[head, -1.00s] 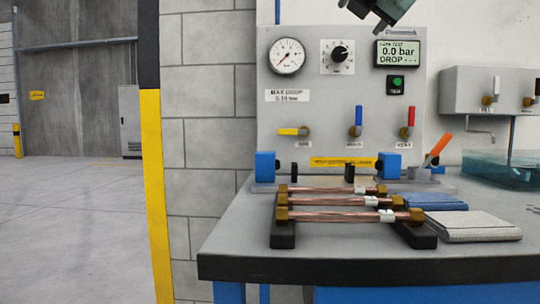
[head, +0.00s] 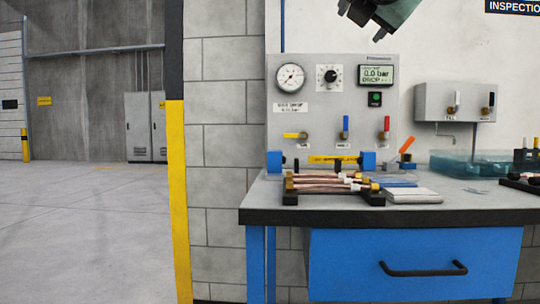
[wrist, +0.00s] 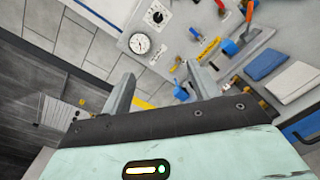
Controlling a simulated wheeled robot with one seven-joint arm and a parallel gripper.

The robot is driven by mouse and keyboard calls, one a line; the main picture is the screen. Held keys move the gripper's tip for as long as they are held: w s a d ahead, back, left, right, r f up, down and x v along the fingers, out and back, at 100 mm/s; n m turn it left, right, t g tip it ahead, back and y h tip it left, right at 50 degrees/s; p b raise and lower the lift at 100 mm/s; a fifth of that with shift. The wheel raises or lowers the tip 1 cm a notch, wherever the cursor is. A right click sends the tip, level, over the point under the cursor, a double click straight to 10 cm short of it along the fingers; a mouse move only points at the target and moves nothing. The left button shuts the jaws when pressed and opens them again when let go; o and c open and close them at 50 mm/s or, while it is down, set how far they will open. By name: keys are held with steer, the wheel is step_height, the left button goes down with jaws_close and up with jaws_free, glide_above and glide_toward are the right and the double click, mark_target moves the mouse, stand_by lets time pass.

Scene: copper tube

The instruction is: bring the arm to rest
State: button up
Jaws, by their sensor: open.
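My gripper (head: 362,21) hangs at the top edge of the head view, in front of the wall above the test panel; the rest of my arm is cut off. In the wrist view my gripper (wrist: 160,73) shows two grey fingers spread apart with nothing between them. Copper tubes (head: 325,182) with brass ends lie on a black rack (head: 290,198) on the bench, well below the gripper and apart from it.
The grey bench (head: 460,207) has a blue drawer (head: 415,264) in front. The test panel (head: 350,107) with gauge and valves stands at its back. A blue cloth (head: 395,180), a grey pad (head: 412,196) and a teal tub (head: 470,165) lie on it. Open floor (head: 80,235) is at left.

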steer(key=a+f+n+g+y, duration=0.1)
steer(key=a+f+n+y, duration=0.9)
steer(key=n, duration=0.9)
steer(key=s+a+f+n+g, duration=0.3)
steer(key=f+n, duration=0.4)
steer(key=f, duration=0.1)
steer(key=s+a+f+n+g, duration=0.3)
steer(key=f+n, duration=0.3)
steer(key=f, duration=0.3)
steer(key=s+d+f+n+g+h, duration=0.1)
steer(key=s+f+n+g, duration=0.2)
steer(key=s+f+n, duration=0.3)
steer(key=s+d+f+n+g, duration=0.1)
steer(key=s+f+n+g, duration=0.25)
steer(key=f, duration=0.55)
steer(key=s+d+f+n+g+h, duration=0.4)
steer(key=s+d+f+n+h, duration=0.2)
steer(key=s+d+f+n, duration=0.5)
step_height(320, 180, up, 30)
steer(key=d+p, duration=0.1)
steer(key=p, duration=2.9)
steer(key=shift+s+d+r, duration=0.15)
steer(key=shift+s, duration=0.1)
